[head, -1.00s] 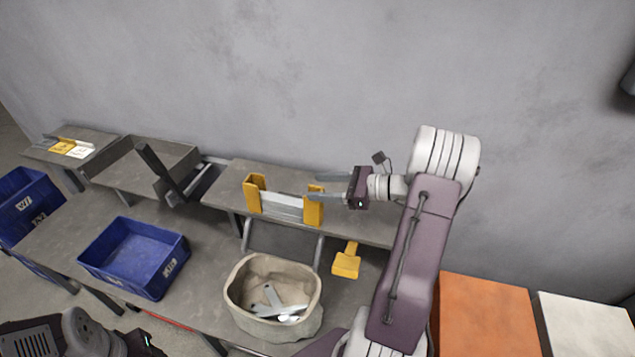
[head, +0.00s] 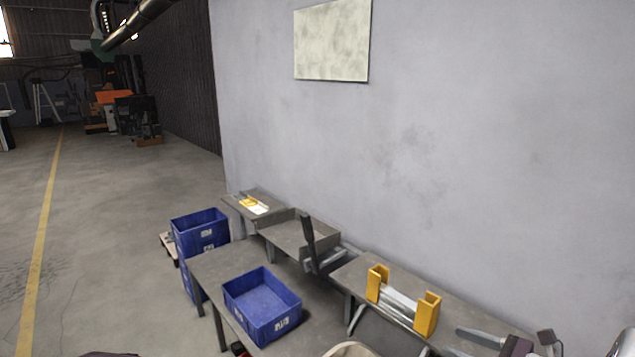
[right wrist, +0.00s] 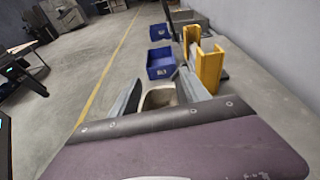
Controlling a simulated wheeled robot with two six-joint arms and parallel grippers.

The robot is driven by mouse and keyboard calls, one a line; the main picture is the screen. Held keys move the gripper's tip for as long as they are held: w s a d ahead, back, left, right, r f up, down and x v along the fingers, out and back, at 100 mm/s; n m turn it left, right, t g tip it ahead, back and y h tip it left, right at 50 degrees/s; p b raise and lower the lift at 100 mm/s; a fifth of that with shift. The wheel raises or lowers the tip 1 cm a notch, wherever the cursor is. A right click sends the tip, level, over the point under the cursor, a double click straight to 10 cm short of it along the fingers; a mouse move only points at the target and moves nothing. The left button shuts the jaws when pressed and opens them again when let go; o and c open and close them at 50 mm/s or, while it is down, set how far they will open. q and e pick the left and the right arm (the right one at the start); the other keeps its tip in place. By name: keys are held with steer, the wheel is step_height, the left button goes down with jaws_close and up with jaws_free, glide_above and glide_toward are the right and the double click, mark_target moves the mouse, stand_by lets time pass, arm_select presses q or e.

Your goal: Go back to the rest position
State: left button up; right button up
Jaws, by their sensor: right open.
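My right gripper (head: 456,342) is at the lower right of the head view, its two grey fingers apart and nothing between them. In the right wrist view the open fingers (right wrist: 158,88) also show, with the beige tub (right wrist: 158,99) seen beyond the gap. The yellow-ended fixture (head: 398,303) stands on the back bench, left of the gripper and apart from it, with a silver bracket piece between its yellow posts. My left gripper is out of view.
An empty blue bin (head: 262,306) stands on the front table, and more blue bins (head: 200,233) are stacked at its left. The tub's rim (head: 350,350) shows at the bottom edge. The wall (head: 480,150) is close behind the benches. Open floor (head: 120,230) lies to the left.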

steer(key=w+a+r+n+g+y+p, duration=0.1)
steer(key=w+a+r+n, duration=0.1)
steer(key=a, duration=0.3)
steer(key=w+a+r+n+g+y+p, duration=0.1)
steer(key=w+a+r+n+g, duration=0.15)
steer(key=a, duration=0.25)
steer(key=s+a+r+n+g, duration=0.25)
steer(key=s+a, duration=0.25)
steer(key=a, duration=0.3)
steer(key=s+a+f+n+g+h+p, duration=0.2)
steer(key=s+a+f+n+g+h, duration=0.1)
steer(key=s+n, duration=0.3)
steer(key=s+a+f+n+g+h+p, duration=0.2)
steer(key=s+a+n+g, duration=0.15)
steer(key=s, duration=0.45)
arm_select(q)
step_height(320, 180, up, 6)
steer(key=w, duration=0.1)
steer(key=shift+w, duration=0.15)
arm_select(e)
steer(key=d+f+n+t+h, duration=0.2)
steer(key=d+f+n+h, duration=0.3)
steer(key=d+n, duration=0.5)
steer(key=shift+s+f+t+h, duration=0.3)
steer(key=shift+f+t+h, duration=0.05)
steer(key=shift+h, duration=0.65)
